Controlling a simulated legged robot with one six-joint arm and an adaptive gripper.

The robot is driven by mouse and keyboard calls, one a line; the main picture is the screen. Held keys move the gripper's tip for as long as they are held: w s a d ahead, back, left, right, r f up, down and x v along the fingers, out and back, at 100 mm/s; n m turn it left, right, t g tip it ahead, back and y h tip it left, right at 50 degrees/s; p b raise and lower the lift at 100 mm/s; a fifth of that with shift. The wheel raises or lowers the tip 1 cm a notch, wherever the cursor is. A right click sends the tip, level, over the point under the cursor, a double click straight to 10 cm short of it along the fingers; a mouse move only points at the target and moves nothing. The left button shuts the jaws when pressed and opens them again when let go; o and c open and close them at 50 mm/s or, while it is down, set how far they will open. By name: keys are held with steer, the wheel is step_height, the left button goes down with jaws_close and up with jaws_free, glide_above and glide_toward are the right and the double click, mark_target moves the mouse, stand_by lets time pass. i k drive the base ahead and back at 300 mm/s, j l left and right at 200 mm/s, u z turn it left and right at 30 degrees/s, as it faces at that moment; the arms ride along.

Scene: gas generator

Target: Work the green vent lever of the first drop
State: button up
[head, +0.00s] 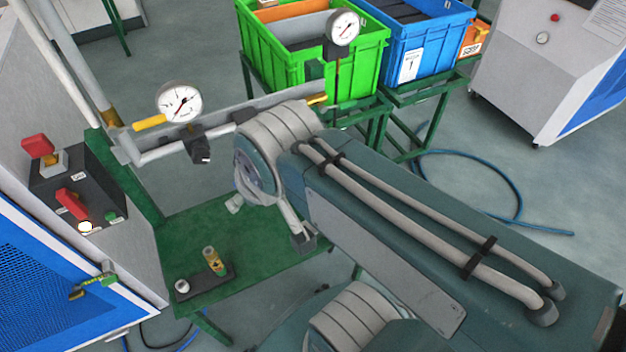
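A small valve with a green handle (108,279) and a brass-coloured body sits on the blue-fronted cabinet at the lower left. I cannot tell whether this is the vent lever of the first drop. A pipe drop at the upper left carries a round white gauge (180,102), a yellow lever (149,123) and a black fitting (199,146). A second gauge (343,27) stands further right, with another yellow lever (317,99) below it. My arm fills the middle and right. My gripper is not clearly seen; a dark block under the arm may be part of it.
A dark control box (80,190) with red switches is at the left. A green crate (355,75) and a blue crate (430,45) stand behind. A blue hose (490,170) lies on the floor.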

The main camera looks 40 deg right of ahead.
mark_target(340, 106)
steer(key=z, duration=1.4)
